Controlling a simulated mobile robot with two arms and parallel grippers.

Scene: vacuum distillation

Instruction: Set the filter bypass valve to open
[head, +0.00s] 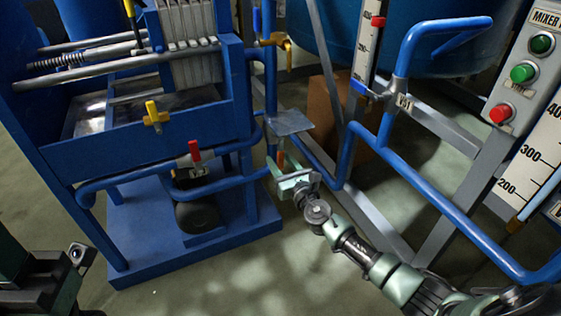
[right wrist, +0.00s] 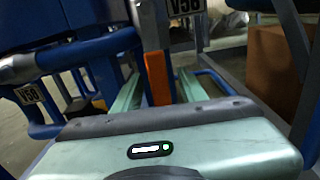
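An orange valve handle (right wrist: 157,78) hangs down between the two fingers of my right gripper (right wrist: 158,92) in the right wrist view. The fingers are apart, with narrow gaps beside the handle. In the head view my right gripper (head: 285,172) is at the blue pipework, right of the blue filter frame (head: 200,125); the orange handle (head: 281,159) shows only as a small patch there. I cannot read which valve is the filter bypass. Part of my left arm shows at lower left; its fingers do not.
A red valve handle (head: 194,151) and a yellow one (head: 155,116) are on the filter frame. A grey plate (head: 289,122) is just above my right gripper. A control panel (head: 527,75) is at upper right. Open floor is below.

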